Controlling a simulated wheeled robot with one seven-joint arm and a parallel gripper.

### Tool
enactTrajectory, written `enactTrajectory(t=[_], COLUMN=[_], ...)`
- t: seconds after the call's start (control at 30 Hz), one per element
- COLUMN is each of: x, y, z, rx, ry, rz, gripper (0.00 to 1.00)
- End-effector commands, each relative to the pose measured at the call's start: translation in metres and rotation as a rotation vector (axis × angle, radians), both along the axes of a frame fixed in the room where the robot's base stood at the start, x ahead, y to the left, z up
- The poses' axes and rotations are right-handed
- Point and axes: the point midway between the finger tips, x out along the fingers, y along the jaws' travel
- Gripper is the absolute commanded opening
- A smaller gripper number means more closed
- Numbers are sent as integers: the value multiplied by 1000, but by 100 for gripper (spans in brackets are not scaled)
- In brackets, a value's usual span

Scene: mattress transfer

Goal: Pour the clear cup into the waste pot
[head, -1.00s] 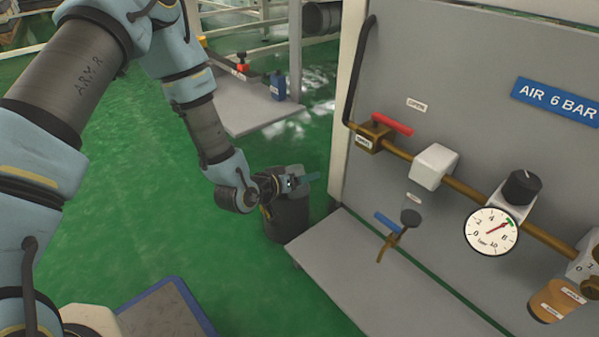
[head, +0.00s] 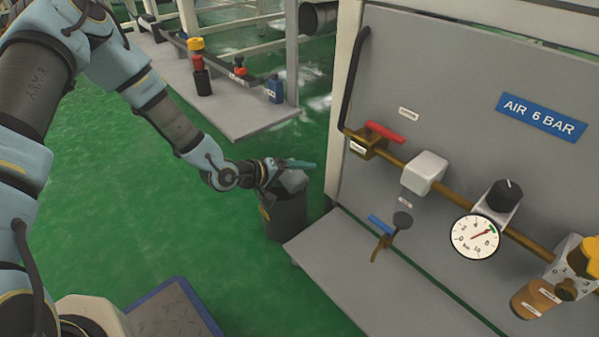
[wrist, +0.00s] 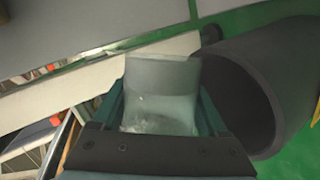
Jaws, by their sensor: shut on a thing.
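My gripper (head: 292,172) is shut on the clear cup (wrist: 162,90), which sits between its two teal fingers in the wrist view. The cup is see-through, with a cloudy whitish patch low in it; I cannot tell how much liquid it holds. In the head view the gripper is just above the mouth of the dark waste pot (head: 284,218), which stands upright on the green floor. In the wrist view the pot (wrist: 258,85) lies sideways at the right, its open mouth beside the cup, so the cup looks strongly tilted. The pot's inside is dark.
A grey panel (head: 440,110) with brass pipe, red and blue levers and a gauge (head: 475,236) stands right of the pot. A grey plinth (head: 350,265) lies at its foot. Another low platform (head: 235,112) with fittings is behind. Green floor left of the pot is clear.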

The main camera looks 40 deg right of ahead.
Motion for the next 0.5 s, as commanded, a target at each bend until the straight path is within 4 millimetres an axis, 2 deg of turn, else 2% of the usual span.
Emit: enactTrajectory(t=[0.27,0.5], x=[3,7], y=[0,0], z=[8,14], rx=[5,15], ry=[123,330], rz=[4,5], gripper=[13,13])
